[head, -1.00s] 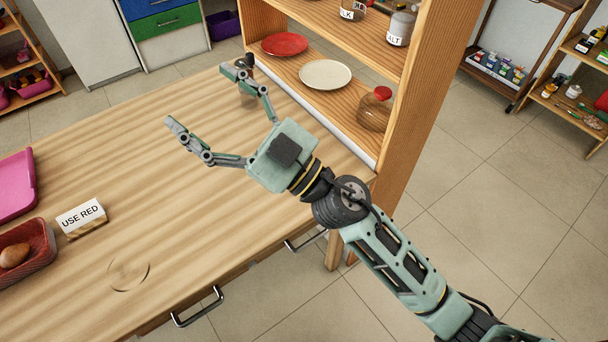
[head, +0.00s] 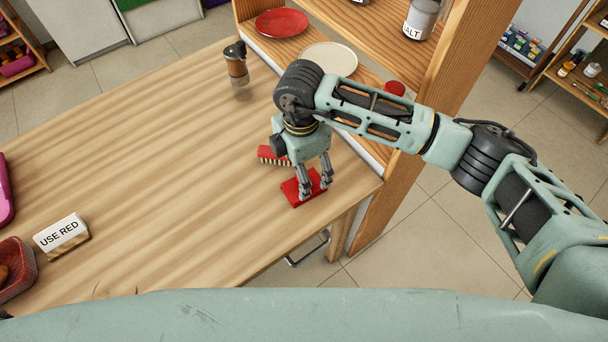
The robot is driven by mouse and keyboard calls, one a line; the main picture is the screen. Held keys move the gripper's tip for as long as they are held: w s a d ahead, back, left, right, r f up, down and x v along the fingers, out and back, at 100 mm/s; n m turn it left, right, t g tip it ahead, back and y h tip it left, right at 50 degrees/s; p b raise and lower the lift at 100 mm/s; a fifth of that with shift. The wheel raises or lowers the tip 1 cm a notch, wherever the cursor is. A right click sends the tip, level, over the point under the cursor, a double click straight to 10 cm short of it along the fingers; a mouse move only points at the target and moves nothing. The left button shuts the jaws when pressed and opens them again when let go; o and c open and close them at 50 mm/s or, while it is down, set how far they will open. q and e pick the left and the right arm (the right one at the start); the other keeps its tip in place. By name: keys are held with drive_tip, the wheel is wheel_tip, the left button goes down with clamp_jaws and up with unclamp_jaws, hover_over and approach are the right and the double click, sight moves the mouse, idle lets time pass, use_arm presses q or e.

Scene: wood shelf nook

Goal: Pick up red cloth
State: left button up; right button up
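The red cloth (head: 290,191) lies as a small flat red patch on the wooden table near its right edge, in the head view. My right gripper (head: 316,188) points down over it, with its fingertips at or just above the cloth. The two fingers stand apart, with red showing between and around them. Whether they touch the cloth is not clear. Part of the cloth is hidden by the fingers. My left gripper is not in view.
A red brush (head: 274,158) lies close behind the gripper. A dark-topped grinder (head: 236,68) stands at the table's back. The shelf (head: 442,110) holds a red plate (head: 281,23), a white plate (head: 329,58) and a salt jar (head: 421,20). A "USE RED" sign (head: 62,236) stands left; mid-table is clear.

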sight(290, 188)
drive_tip(key=f, duration=0.1)
drive_tip(key=f+p, duration=0.1)
drive_tip(key=f, duration=0.1)
drive_tip(key=shift+s+d, duration=0.15)
drive_tip(key=shift+d, duration=0.05)
drive_tip(key=f, duration=0.2)
drive_tip(key=shift+w+d+f, duration=0.1)
drive_tip(key=shift+w+f, duration=0.2)
drive_tip(key=shift+f+p, duration=0.3)
drive_tip(key=shift+f, duration=0.2)
drive_tip(key=c, duration=0.9)
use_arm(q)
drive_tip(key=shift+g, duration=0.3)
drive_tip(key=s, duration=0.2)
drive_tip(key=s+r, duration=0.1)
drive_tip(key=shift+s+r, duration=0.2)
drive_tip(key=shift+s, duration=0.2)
use_arm(e)
drive_tip(key=shift+c, duration=1.3)
